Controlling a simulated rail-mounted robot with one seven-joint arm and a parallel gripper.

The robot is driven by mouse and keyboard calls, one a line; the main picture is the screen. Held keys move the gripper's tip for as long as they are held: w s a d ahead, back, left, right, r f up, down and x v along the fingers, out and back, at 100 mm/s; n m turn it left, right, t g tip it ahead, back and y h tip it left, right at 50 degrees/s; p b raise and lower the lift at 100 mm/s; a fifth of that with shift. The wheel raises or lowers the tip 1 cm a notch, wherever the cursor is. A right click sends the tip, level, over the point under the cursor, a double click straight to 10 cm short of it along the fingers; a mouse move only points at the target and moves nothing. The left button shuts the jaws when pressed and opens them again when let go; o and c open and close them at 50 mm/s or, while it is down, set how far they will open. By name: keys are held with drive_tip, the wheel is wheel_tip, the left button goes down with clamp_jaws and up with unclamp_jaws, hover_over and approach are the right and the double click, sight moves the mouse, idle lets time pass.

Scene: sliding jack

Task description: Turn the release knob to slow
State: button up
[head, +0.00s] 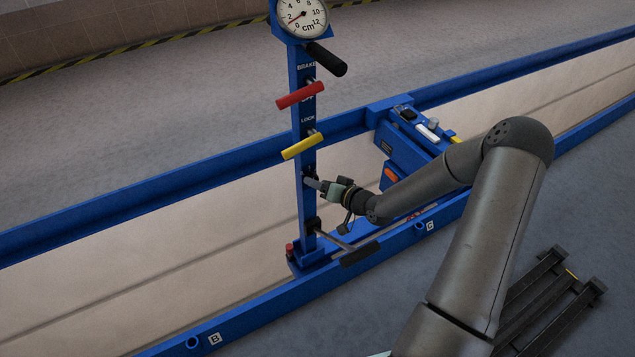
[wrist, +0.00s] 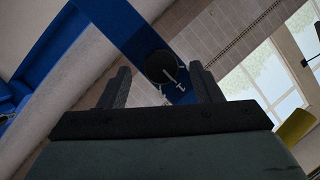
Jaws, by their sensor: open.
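The release knob (wrist: 158,66) is a round black knob with a white pointer line, on the blue column (wrist: 135,35). In the wrist view it shows between the two dark fingers of my gripper (wrist: 161,84). The fingers are open, one on each side of it, and I cannot tell whether they touch it. Small white marks lie beside the knob, too small to read. In the head view my gripper (head: 322,186) points left at the blue column (head: 304,130), below the yellow lever. It mostly hides the knob there.
Above my gripper, the column carries a yellow lever (head: 302,146), a red lever (head: 301,95), a black handle (head: 328,60) and a round gauge (head: 302,17). A black-ended pedal (head: 360,254) sticks out below. A blue box (head: 405,150) sits on the rails to the right.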

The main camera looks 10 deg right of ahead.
drive_tip(key=p+v, duration=0.3)
drive_tip(key=v, duration=1.3)
drive_tip(key=shift+r, duration=0.15)
drive_tip(key=s+r+n+g+h+p, duration=0.1)
drive_tip(key=s+r+g+h+p, duration=0.3)
drive_tip(key=r+p, duration=0.5)
drive_tip(key=s+r+n+g+h+p, duration=0.1)
drive_tip(key=s+r+g+h+p, duration=0.35)
drive_tip(key=r, duration=0.85)
drive_tip(key=s+a+r+g+p, duration=0.2)
drive_tip(key=s+a+r+p, duration=0.2)
drive_tip(key=r, duration=0.4)
drive_tip(key=s+a+r+g+p, duration=0.1)
drive_tip(key=s+a+r+p, duration=0.3)
drive_tip(key=s+a+r, duration=0.3)
drive_tip(key=shift+s+r+g, duration=0.35)
drive_tip(key=shift+s+r, duration=0.15)
drive_tip(key=shift+s, duration=0.55)
